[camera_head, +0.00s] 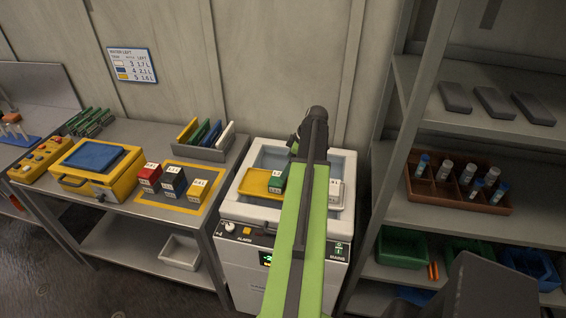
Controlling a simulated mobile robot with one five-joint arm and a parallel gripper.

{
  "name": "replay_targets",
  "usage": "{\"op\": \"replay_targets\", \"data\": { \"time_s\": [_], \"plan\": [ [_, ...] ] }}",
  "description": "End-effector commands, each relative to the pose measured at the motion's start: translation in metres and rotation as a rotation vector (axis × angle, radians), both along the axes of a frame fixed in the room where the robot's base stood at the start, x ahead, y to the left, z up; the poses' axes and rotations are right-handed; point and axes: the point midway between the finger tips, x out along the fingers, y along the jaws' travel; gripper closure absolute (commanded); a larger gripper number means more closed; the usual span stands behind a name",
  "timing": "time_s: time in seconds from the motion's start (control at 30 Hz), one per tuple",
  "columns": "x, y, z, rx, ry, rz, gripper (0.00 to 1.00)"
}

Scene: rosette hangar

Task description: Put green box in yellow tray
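The yellow tray (254,182) lies in the left part of the open, pale basin (232,211) on top of the white machine. The green box (277,182), with a white label on top, is at the tray's right end. I cannot tell whether it rests in the tray, on its edge or beside it. My arm crosses the basin, and its dark end with my gripper (294,146) is above the basin's back part, beyond the green box. The fingers are too small and partly hidden to tell whether they are open.
A white box (336,192) sits in the basin right of my arm. Shelves (470,222) with a brown divided crate (424,193) stand close on the right.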

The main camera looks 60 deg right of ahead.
Motion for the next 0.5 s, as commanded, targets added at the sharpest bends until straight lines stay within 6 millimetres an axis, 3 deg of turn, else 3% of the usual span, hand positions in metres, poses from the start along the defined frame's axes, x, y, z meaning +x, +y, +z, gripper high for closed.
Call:
{"op": "replay_targets", "data": {
  "time_s": [0.03,0.1,0.4,0.5],
  "plan": [
    [-0.003,-0.001,0.014,0.0,0.0,0.0,0.0],
    [-0.005,-0.002,0.017,0.0,0.0,0.001,0.0],
    [-0.006,-0.002,0.015,0.0,0.0,0.001,0.0],
    [0.007,0.011,0.014,0.007,0.011,0.002,0.0]
  ]
}}
